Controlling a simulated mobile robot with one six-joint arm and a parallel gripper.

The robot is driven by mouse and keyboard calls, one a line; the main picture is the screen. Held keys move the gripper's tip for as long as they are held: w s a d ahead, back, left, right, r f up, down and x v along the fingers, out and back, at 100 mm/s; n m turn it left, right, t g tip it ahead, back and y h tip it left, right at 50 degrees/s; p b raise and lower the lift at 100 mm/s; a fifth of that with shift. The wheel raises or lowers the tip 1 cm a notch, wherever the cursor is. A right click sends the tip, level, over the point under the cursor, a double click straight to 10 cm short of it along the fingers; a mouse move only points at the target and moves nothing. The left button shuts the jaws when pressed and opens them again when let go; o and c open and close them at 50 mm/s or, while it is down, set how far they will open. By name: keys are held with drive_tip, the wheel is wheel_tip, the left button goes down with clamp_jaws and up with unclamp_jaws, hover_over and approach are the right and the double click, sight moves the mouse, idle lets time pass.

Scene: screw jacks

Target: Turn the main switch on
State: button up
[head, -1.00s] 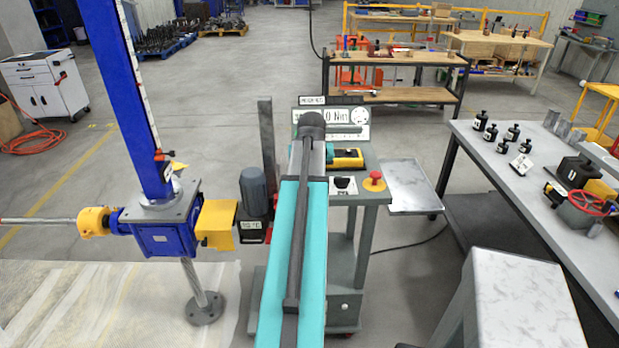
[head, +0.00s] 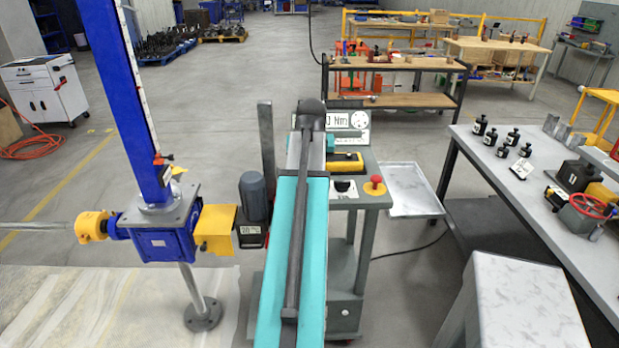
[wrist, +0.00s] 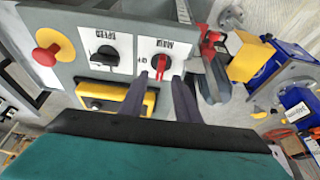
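The main switch (wrist: 162,66) is a red knob on a white label plate, seen upside down in the wrist view. Its bar stands roughly upright in the picture, with a partly covered "OFF" marking beside it. My gripper (wrist: 159,79) is open, its two dark fingers on the left and right of the red knob. I cannot tell whether they touch it. In the head view my teal arm hides the main switch and my fingers. The black speed knob (wrist: 107,56) sits on its own white plate beside the switch; that plate also shows in the head view (head: 344,189).
A red emergency stop button (wrist: 46,50) is on the same panel, and appears in the head view (head: 375,186). A yellow box (wrist: 104,96) lies close to the fingers. The blue screw jack (head: 160,235) and grey motor (head: 253,196) stand left of my arm. A table (head: 490,155) is on the right.

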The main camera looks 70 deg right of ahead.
drive_tip(key=b+v, duration=0.1)
drive_tip(key=v, duration=0.7)
drive_tip(key=shift+s+r+b, duration=0.15)
drive_tip(key=shift+r+b, duration=0.05)
drive_tip(key=shift+b, duration=0.1)
drive_tip(key=shift+a, duration=0.15)
